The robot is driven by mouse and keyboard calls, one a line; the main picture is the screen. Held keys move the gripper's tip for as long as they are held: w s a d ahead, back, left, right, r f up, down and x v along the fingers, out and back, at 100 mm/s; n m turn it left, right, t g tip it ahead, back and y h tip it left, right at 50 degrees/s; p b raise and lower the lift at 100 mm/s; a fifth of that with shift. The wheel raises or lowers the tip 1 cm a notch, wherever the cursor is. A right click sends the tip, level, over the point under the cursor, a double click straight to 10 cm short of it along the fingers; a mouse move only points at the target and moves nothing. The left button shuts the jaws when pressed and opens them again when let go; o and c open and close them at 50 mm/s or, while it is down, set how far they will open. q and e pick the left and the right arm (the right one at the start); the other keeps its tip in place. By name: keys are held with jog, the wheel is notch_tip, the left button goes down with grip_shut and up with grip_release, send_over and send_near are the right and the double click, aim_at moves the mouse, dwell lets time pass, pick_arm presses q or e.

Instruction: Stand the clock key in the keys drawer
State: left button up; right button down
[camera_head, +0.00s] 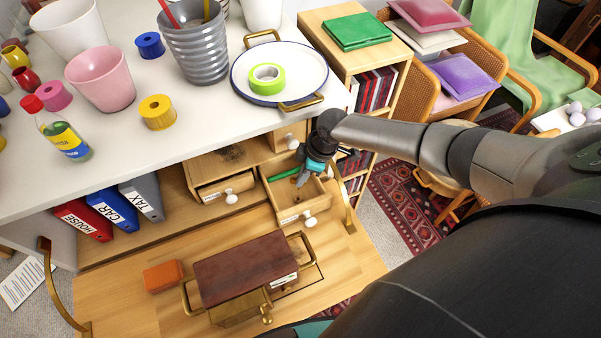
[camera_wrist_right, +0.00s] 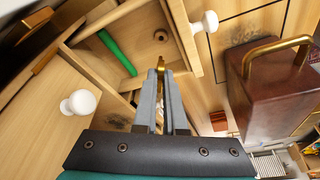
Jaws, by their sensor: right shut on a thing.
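My right gripper (camera_head: 301,181) reaches down over an open wooden drawer (camera_head: 315,206) with a white knob. Its label is too small to read. In the right wrist view my right gripper (camera_wrist_right: 161,76) is shut on a small brass piece, seemingly the clock key (camera_wrist_right: 161,62), mostly hidden between the fingertips. The drawer also shows there (camera_wrist_right: 181,22), with a small dark-centred round fitting (camera_wrist_right: 160,36) on its floor, just beyond the fingertips. The key looks apart from the fitting, but its height is hard to judge. My left gripper is not in view.
A green stick (camera_head: 284,174) lies in the same drawer. Another open drawer (camera_head: 224,186) is beside it on the left. A dark red box with brass handles (camera_head: 245,268) and an orange block (camera_head: 163,276) stand on the wooden surface in front. The white tabletop (camera_head: 200,130) overhangs the drawers.

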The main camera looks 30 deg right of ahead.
jog(key=shift+r, duration=0.1)
jog(key=shift+f+b, duration=2.2)
jog(key=shift+f, duration=0.35)
jog(key=shift+f+b, duration=0.9)
jog(key=shift+f, duration=0.15)
jog(key=c, duration=0.9)
grip_release()
jog(key=p+v, duration=0.2)
jog(key=v, duration=1.3)
jog(key=shift+d+r+p, duration=0.1)
jog(key=shift+r+p, duration=0.05)
jog(key=shift+p, duration=0.25)
